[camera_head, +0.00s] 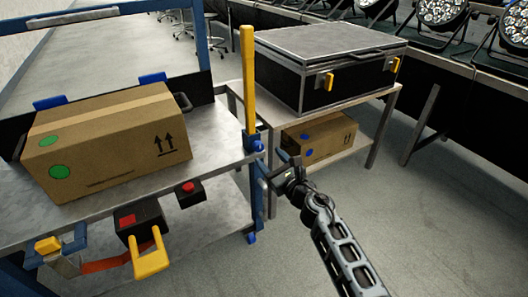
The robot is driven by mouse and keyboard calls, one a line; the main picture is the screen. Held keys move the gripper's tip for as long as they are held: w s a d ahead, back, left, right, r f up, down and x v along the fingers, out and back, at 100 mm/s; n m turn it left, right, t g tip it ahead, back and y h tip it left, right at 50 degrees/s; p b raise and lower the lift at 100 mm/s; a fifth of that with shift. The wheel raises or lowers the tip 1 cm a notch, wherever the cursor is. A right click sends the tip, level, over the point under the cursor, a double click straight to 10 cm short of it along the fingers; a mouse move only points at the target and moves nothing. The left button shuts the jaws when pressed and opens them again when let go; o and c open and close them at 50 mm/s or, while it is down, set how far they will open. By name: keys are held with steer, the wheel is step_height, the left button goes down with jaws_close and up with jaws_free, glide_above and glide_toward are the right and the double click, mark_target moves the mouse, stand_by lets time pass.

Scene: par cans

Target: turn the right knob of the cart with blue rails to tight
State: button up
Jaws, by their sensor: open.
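The cart with blue rails (207,45) stands at the left, with a grey metal top. At its right front corner, a tall yellow upright (247,75) rises from a blue fitting (252,141). I cannot clearly tell which part is the right knob, or how far it is turned. My gripper (273,172) is open and small in view, just right of and below that corner fitting. It appears empty, and I cannot tell whether it touches the cart. Part of the corner post is behind it.
A cardboard box (105,140) rests on the cart. A black case (325,70) stands on a table behind, above another carton (318,138). Floor at lower right is clear.

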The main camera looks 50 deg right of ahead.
mark_target(260, 148)
steer(key=shift+b+x, duration=0.45)
steer(key=shift+x, duration=2.15)
steer(key=shift+c, duration=0.2)
steer(key=c, duration=1)
